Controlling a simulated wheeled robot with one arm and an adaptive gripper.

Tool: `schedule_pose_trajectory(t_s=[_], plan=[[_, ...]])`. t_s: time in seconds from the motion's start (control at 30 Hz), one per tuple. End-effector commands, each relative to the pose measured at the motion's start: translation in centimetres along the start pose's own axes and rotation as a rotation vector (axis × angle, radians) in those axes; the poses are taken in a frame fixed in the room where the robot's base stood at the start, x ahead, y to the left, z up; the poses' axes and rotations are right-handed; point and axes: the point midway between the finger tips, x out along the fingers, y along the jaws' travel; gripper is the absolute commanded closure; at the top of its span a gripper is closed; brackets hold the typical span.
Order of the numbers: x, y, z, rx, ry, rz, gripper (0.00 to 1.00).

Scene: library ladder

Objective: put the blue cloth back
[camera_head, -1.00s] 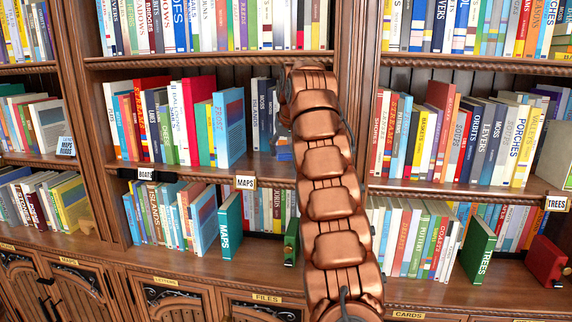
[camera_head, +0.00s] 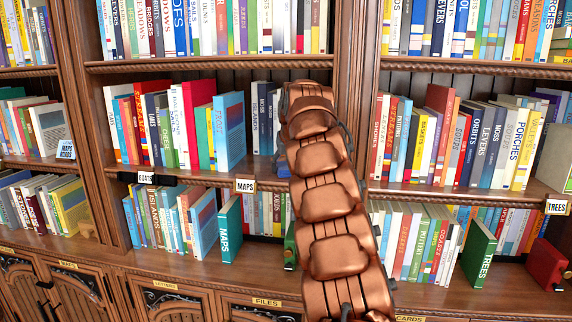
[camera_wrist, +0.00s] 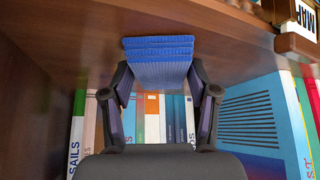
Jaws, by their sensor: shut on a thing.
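The blue cloth (camera_wrist: 160,62) is a folded, layered stack. In the wrist view it sits at the upper middle, between the two dark fingers of my gripper (camera_wrist: 160,80), which are shut on it. Brown shelf wood (camera_wrist: 70,40) lies right behind and above it in that view; I cannot tell whether the cloth touches it. In the head view a small blue patch of the cloth (camera_head: 284,166) shows at the left edge of my arm, near the middle shelf's front. My arm hides the gripper and most of the cloth there.
Books (camera_wrist: 165,120) stand close below the cloth in the wrist view, with a blue book (camera_wrist: 250,120) to the right. In the head view, a MAPS label (camera_head: 245,185) is on the shelf edge. A green MAPS bookend (camera_head: 230,228) stands on the lower shelf.

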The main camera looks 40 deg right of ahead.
Motion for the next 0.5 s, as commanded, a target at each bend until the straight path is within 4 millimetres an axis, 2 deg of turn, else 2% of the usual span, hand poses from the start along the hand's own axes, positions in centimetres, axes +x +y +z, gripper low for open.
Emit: schedule_pose_trajectory(t_s=[0.37, 0.4, 0.5], plan=[[0.28, -0.03, 0.15, 0.0, 0.001, 0.0, 0.73], [0.28, 0.0, 0.16, 0.0, 0.001, 0.0, 0.4], [0.2, 0.02, 0.1, 0.0, 0.002, 0.0, 0.29]])
